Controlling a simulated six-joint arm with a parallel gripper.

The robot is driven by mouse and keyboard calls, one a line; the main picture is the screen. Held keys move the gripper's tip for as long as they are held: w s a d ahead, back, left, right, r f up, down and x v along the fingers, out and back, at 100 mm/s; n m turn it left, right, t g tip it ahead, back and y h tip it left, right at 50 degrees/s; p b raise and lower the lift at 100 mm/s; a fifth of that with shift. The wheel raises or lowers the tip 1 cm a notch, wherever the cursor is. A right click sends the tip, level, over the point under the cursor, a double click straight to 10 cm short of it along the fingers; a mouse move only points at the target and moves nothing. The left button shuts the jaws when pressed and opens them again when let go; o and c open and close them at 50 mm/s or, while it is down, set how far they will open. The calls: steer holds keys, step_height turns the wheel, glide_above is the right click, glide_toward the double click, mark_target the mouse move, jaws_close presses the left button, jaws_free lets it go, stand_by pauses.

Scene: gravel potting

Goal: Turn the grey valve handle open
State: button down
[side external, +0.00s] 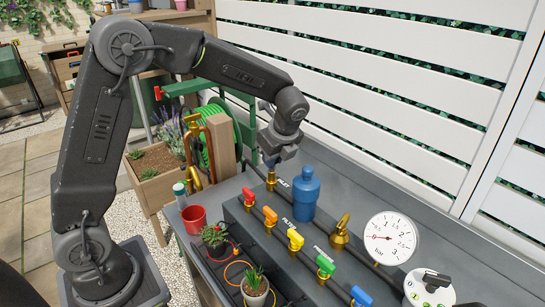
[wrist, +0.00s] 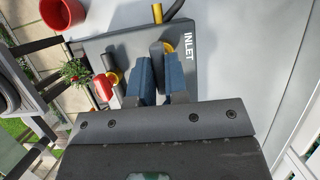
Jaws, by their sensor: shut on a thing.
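The grey valve handle (wrist: 156,51) shows as a narrow grey bar in the wrist view, lying between my blue fingers. My gripper (wrist: 160,78) is shut on it. A round brass part (wrist: 169,46) shows beside the handle, near the INLET lettering. In the side view my gripper (side external: 271,163) points down over the brass inlet valve body (side external: 271,181) at the far end of the grey bench block. There the handle is mostly hidden by my fingers, so its exact angle is hard to tell.
A blue bottle-shaped canister (side external: 304,192) stands close right of the inlet. Red (side external: 248,194), orange (side external: 270,215), yellow (side external: 295,239) and other coloured valve handles line the block. A pressure gauge (side external: 390,238) stands at right. A red pot (side external: 194,217) sits at left.

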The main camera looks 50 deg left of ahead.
steer(key=shift+n, duration=0.3)
steer(key=n+g, duration=0.1)
steer(key=n, duration=0.2)
steer(key=shift+w+n+g, duration=0.1)
steer(key=shift+n+g, duration=0.3)
steer(key=n+g+h, duration=0.1)
steer(key=n, duration=0.3)
steer(key=shift+a+n, duration=0.1)
steer(key=shift+n, duration=0.2)
steer(key=n+g+h, duration=0.1)
steer(key=n, duration=0.3)
steer(key=shift+h, duration=0.4)
steer(key=n, duration=0.2)
steer(key=n+h, duration=0.1)
steer(key=n, duration=0.1)
steer(key=shift+a+n+g+h, duration=0.1)
steer(key=shift+n+g+h, duration=0.2)
steer(key=shift+g, duration=0.1)
steer(key=shift+n, duration=0.3)
steer(key=c, duration=1.1)
jaws_free()
steer(key=shift+c, duration=0.2)
